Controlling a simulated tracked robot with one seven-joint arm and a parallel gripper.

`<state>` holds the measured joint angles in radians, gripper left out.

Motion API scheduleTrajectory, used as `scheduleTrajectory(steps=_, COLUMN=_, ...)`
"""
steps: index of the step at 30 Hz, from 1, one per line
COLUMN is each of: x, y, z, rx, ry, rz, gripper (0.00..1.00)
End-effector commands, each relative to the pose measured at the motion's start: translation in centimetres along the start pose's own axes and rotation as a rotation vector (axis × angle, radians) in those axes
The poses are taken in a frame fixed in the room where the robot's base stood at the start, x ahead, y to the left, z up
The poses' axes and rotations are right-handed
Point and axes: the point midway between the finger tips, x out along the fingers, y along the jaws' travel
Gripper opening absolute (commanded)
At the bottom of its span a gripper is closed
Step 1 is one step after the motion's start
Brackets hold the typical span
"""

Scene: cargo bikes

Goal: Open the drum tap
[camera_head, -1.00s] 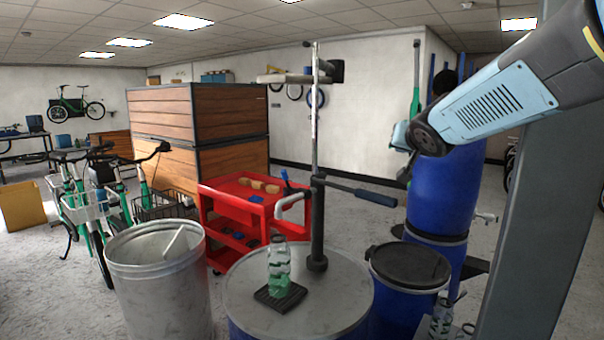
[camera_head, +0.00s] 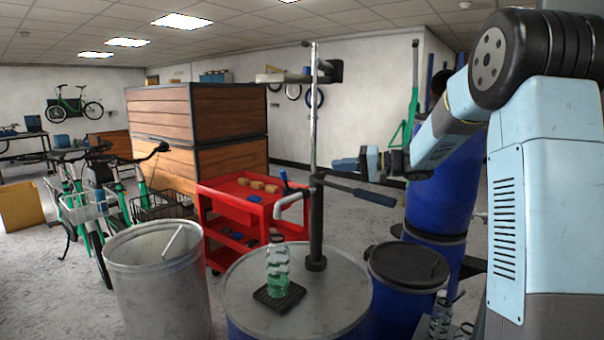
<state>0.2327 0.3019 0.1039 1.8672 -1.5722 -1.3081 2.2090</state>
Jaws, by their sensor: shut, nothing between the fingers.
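A stack of blue drums (camera_head: 437,205) stands right of centre. A small pale fitting (camera_head: 481,214), which looks like the tap, shows at the right side of the stack, mostly hidden behind my arm; its handle cannot be made out. My gripper (camera_head: 338,165) is shut and empty, pointing left in the air, left of the blue stack and apart from it. In this view it shows above the dark-blue pump handle (camera_head: 375,197); whether it is near that handle in depth I cannot tell.
A hand pump (camera_head: 317,220) rises from the metal-topped drum (camera_head: 330,305), with a green bottle (camera_head: 278,270) on a dark pad. A lidded blue drum (camera_head: 408,270) and clear bottle (camera_head: 440,318) stand right. A red cart (camera_head: 225,205) and grey bin (camera_head: 160,290) stand left.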

Motion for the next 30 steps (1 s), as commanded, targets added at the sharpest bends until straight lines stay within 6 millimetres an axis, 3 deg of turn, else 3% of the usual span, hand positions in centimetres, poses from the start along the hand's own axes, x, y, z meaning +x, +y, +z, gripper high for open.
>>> scheduleTrajectory(steps=14, x=0.4, y=0.1, z=0.1, rx=0.007, ry=-0.007, rz=-0.004, gripper=0.0)
scheduleTrajectory(steps=20, x=3.0, y=0.1, z=0.1, rx=0.008, ry=-0.008, rz=-0.005, gripper=0.0)
scheduleTrajectory(steps=30, x=9.0, y=0.1, z=0.1, rx=0.007, ry=-0.008, rz=-0.004, gripper=0.0)
